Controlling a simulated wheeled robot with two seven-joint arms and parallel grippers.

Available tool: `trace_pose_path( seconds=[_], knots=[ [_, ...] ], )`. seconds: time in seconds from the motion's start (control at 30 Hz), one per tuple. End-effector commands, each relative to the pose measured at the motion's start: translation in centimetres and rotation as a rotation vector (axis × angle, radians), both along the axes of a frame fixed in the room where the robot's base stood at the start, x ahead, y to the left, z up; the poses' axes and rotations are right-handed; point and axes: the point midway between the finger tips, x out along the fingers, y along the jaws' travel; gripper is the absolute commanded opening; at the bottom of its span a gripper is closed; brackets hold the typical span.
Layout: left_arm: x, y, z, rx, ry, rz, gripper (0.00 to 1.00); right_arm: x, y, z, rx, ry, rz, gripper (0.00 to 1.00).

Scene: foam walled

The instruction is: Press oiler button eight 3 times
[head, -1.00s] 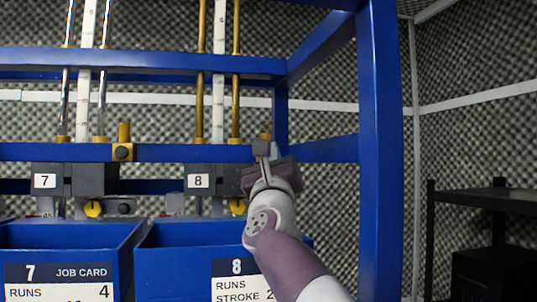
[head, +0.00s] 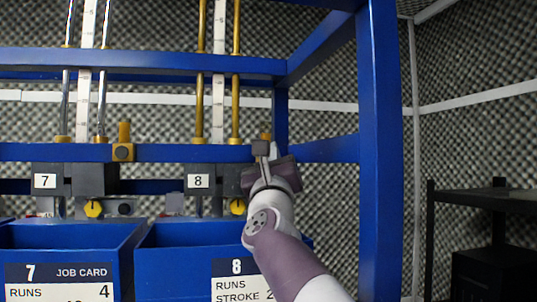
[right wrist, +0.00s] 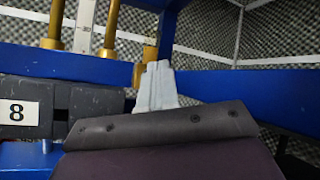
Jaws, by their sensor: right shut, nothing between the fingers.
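Station eight carries a number plate (head: 198,181) on a dark block; the plate also shows in the right wrist view (right wrist: 18,112). The oiler of station eight shows as a brass top (head: 265,136) on the blue crossbar, right of the brass rods. Its button is hidden behind my right gripper (head: 267,152). In the right wrist view the brass oiler body (right wrist: 150,54) shows just behind the fingertips of my right gripper (right wrist: 157,70). That gripper is shut and empty, with its tips close to the oiler; I cannot tell if they touch. My left gripper is out of view.
Blue bins (head: 70,236) with job cards stand below. A thick blue post (head: 380,150) rises right of my arm. A dark shelf (head: 480,198) stands at the right.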

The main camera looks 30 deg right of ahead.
Motion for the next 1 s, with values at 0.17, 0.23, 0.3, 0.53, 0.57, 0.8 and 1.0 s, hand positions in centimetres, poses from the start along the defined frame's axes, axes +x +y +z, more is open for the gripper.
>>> trace_pose_path(
  seconds=[0.17, 0.23, 0.3, 0.53, 0.57, 0.8, 1.0],
  knots=[
    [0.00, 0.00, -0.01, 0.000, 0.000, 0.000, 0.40, 0.52, -0.13, 0.00, 0.000, 0.000, 0.000, 0.00],
    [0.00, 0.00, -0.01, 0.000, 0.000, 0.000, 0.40, 0.51, -0.14, 0.01, 0.000, 0.000, 0.000, 0.00],
    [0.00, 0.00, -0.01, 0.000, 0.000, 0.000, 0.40, 0.50, -0.13, 0.01, 0.000, 0.000, 0.000, 0.00],
    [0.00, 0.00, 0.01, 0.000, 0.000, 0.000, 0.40, 0.57, -0.14, 0.02, 0.000, 0.000, 0.000, 0.00],
    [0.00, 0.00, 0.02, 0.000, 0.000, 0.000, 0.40, 0.59, -0.15, 0.02, 0.000, 0.000, 0.000, 0.00],
    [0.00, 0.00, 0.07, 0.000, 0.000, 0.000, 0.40, 0.89, -0.22, 0.02, 0.000, 0.000, 0.000, 0.00],
    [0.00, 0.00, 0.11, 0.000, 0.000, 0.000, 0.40, 1.11, -0.27, 0.02, 0.000, 0.000, 0.000, 0.00]
  ],
)
